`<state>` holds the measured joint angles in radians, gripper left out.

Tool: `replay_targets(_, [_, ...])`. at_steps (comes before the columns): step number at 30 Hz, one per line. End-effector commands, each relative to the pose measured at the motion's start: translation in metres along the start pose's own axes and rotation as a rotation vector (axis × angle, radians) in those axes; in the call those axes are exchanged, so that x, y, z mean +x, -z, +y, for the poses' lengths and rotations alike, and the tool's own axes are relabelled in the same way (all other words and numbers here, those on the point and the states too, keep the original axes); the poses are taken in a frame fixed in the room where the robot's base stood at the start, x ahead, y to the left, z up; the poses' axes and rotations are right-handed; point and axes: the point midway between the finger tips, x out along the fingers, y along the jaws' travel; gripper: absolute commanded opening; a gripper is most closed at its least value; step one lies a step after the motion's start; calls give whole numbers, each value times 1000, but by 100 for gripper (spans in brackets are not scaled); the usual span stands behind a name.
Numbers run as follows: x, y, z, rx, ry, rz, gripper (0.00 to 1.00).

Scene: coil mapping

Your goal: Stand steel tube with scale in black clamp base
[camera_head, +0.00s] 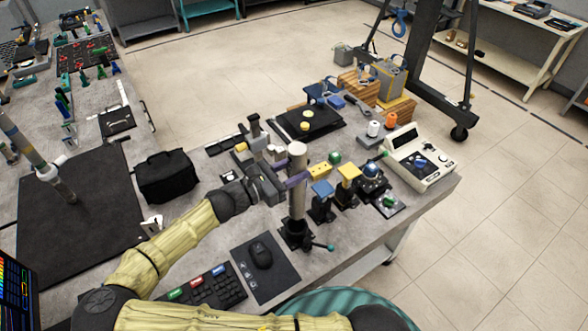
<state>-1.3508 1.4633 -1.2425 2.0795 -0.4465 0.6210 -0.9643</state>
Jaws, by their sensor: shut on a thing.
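The steel tube (297,205) stands about upright, pale at its top end; I cannot make out its scale. My gripper (294,181) is shut on the tube at its upper middle, with purple fingers reaching in from the left. The black clamp base (294,237) is on the table directly under the tube, with a teal-ended lever (330,247) sticking out to the right. The tube's lower end meets the base's collar in the picture. I cannot tell how deep it sits there.
Blue-topped and yellow-topped stands (322,190) are close to the tube's right. A white instrument box (420,157) is farther right. A black bag (166,177) is at left.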

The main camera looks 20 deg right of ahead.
Motion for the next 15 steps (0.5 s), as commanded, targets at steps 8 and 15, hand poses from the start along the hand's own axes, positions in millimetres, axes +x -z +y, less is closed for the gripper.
replay_targets(8, [-1,18,0,0,-1,-2,0])
replay_targets(15, [2,31,-1,0,6,-2,0])
